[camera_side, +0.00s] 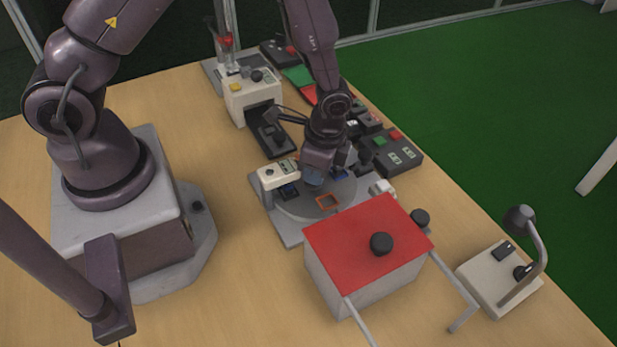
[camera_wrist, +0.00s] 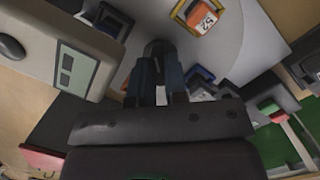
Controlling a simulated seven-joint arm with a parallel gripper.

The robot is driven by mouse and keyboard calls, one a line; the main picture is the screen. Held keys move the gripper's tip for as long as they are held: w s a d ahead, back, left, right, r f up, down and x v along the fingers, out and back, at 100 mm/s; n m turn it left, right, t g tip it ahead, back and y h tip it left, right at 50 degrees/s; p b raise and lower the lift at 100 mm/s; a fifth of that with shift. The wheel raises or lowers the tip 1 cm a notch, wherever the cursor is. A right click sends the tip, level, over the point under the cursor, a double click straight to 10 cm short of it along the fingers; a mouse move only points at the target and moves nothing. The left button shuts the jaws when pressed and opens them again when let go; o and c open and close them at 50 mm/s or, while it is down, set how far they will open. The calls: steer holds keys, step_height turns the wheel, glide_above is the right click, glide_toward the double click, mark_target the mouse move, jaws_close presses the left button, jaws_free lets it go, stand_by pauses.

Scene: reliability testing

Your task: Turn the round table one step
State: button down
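The round table (camera_side: 298,208) is a grey disc on a grey base, below my gripper in the side view. Its surface (camera_wrist: 240,52) fills the upper right of the wrist view. A blue square holder (camera_wrist: 200,78) is close to my right finger. My gripper (camera_wrist: 159,62) points down at the disc, fingers a little apart. A dark rounded piece (camera_wrist: 158,47) shows between and beyond the fingertips; whether they touch it is unclear. The arm hides them in the side view.
A cream box with a display (camera_side: 277,174) stands at the disc's left edge. A red-topped box (camera_side: 345,235) with a black knob is close in front. Button boxes (camera_side: 395,152) lie behind right, a black-and-cream device (camera_side: 250,95) behind left. A lamp-like stand (camera_side: 500,280) is at right.

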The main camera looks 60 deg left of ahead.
steer(key=n, duration=0.4)
steer(key=shift+a+n+h, duration=0.15)
steer(key=shift+n+h, duration=0.15)
steer(key=n, duration=0.5)
steer(key=shift+a+g+h, duration=0.1)
steer(key=shift+g+h, duration=0.2)
steer(key=n, duration=0.4)
steer(key=shift+a+n+h, duration=0.15)
steer(key=shift+n+h, duration=0.15)
steer(key=shift+h, duration=0.1)
steer(key=n, duration=0.4)
steer(key=shift+a, duration=0.1)
steer(key=c, duration=1.3)
jaws_free()
steer(key=shift+r, duration=2.25)
